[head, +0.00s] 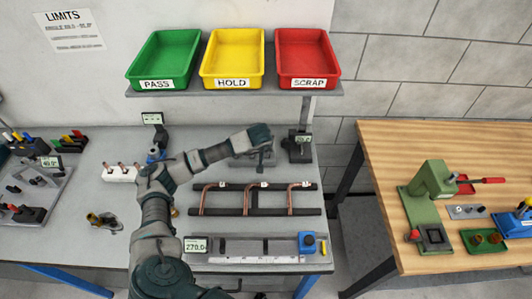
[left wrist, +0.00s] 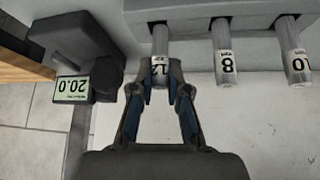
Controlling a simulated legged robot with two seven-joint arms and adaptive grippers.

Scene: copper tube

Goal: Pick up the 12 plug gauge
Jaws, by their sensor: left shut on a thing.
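The 12 plug gauge (left wrist: 160,42) is a grey metal cylinder with a white "12" label. In the left wrist view it juts from a grey rack (left wrist: 205,14), beside the 8 gauge (left wrist: 225,42) and the 10 gauge (left wrist: 291,42). My left gripper (left wrist: 160,84) has its fingertips on both sides of the 12 gauge, at its label, and is shut on it. In the head view my left gripper (head: 262,137) is at the back right of the grey bench and hides most of the gauges. My right gripper is not in view.
Copper tubes (head: 248,198) lie on a dark fixture in front of the rack. Green (head: 164,58), yellow (head: 232,57) and red (head: 308,57) bins sit on a shelf above.

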